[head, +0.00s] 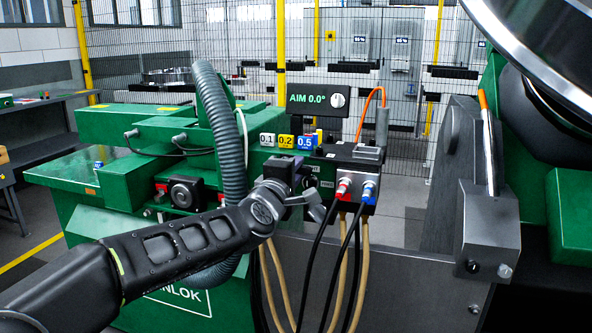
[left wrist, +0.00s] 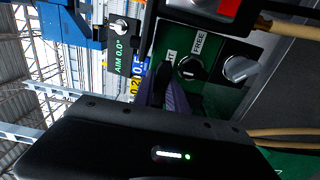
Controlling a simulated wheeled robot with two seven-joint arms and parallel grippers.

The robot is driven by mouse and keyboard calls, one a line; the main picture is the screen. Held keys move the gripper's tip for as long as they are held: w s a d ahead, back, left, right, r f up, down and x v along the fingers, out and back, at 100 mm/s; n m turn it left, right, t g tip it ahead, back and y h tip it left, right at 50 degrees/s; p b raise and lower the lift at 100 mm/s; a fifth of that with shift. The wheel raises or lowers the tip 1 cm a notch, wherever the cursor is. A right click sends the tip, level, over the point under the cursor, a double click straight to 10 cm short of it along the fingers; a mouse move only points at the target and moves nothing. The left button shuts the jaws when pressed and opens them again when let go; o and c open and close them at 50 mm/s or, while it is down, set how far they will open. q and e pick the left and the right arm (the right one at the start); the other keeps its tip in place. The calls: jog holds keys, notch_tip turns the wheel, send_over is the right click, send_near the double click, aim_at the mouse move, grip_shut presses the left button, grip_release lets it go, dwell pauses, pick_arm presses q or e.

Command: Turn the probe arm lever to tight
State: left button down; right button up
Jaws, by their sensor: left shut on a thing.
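Next to the fingers is a panel with the word FREE (left wrist: 198,43) and a second label (left wrist: 172,58), partly covered, of which only the end shows. The lever's exact angle cannot be told. My right gripper is in neither view.
A black round knob (left wrist: 188,68) and a silver knob (left wrist: 238,69) sit close to the fingers. Hoses and cables (head: 345,260) hang just right of the gripper. A display reads AIM 0.0° (head: 308,99).

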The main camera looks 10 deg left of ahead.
pick_arm(q)
jog(key=shift+f+m, duration=0.2)
jog(key=shift+m, duration=0.2)
jog(key=m, duration=0.2)
jog(key=f+m, duration=0.1)
jog(key=m, duration=0.1)
jog(key=shift+a+f, duration=0.15)
jog(key=a+m, duration=0.1)
jog(key=m, duration=0.3)
jog(key=a+f+m+p, duration=0.1)
jog(key=m, duration=0.3)
jog(key=a+f+m, duration=0.1)
jog(key=m, duration=0.4)
jog(key=shift+w+a, duration=0.1)
dwell(0.3)
jog(key=c, duration=1.6)
grip_release()
